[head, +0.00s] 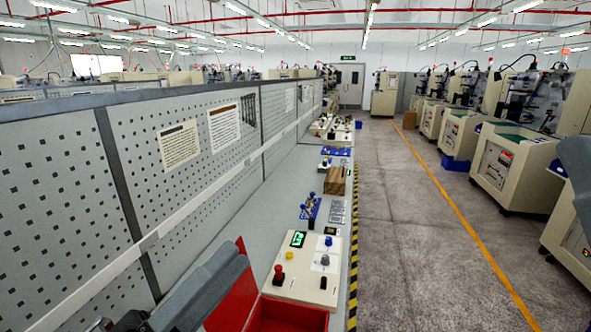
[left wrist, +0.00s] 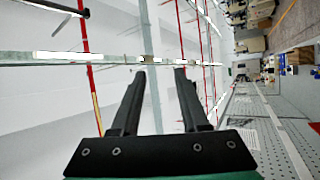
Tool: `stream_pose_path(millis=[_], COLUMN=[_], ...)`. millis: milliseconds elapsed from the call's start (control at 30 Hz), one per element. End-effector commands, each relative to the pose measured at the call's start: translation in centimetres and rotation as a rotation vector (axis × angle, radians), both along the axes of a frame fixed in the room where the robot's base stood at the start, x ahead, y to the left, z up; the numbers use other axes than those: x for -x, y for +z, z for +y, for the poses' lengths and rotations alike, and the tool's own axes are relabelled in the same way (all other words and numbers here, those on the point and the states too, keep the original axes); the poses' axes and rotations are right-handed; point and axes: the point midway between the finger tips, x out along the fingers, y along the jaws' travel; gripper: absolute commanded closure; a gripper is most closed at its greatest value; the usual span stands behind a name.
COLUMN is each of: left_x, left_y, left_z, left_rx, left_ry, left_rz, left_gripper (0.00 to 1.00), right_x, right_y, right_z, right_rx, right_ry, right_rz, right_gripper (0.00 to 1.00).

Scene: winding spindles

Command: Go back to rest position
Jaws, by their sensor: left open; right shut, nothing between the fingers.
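My left gripper (left wrist: 160,73) shows in the left wrist view. Its two black fingers stand apart with nothing between them. Behind them are only the ceiling and its lights, and the room appears turned on its side. In the head view, a grey part of my left arm rises at the lower left, in front of the pegboard; its fingers cannot be made out there. A grey part of my right arm shows at the right edge of the head view. My right gripper is outside both views.
A control box (head: 304,270) with buttons stands on the bench beside a red bin (head: 290,316). Blue fixtures (head: 311,208) and a brown block (head: 336,181) lie farther along. A pegboard wall (head: 60,180) runs along the left. The aisle floor (head: 405,250) is clear; machines (head: 513,168) stand beyond.

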Motion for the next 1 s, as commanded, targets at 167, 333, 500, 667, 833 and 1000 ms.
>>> stream_pose_path(millis=[167, 333, 500, 667, 833, 1000], left_x=[4.4, 7.8, 7.8, 7.7, 7.7, 7.6], left_y=[8.2, 12.4, 17.5, 23.7, 31.8, 37.8], left_z=[1.7, 8.2, 10.1, 10.1, 10.1, 10.1], left_rx=[-0.335, -0.635, -0.86, -0.86, -0.859, -0.859], left_ry=[0.568, 1.185, 1.407, 1.403, 1.401, 1.4], left_rz=[-0.508, -0.707, -0.739, -0.737, -0.735, -0.735], left_gripper=[0.55, 0.55, 0.55, 0.55, 0.55, 0.55], right_x=[0.0, 0.0, 0.0, 0.0, 0.0, 0.0], right_y=[-2.2, -1.9, 3.2, 9.5, 17.6, 23.7], right_z=[0.0, 0.0, 0.0, 0.0, 0.0, 0.0], right_rx=[0.0, 0.0, 0.0, 0.0, 0.0, 0.0], right_ry=[0.0, 0.0, 0.0, 0.0, 0.0, 0.0], right_rz=[0.0, 0.0, 0.001, -0.001, -0.001, -0.001], right_gripper=[1.0, 1.0, 1.0, 1.0, 1.0, 1.0])
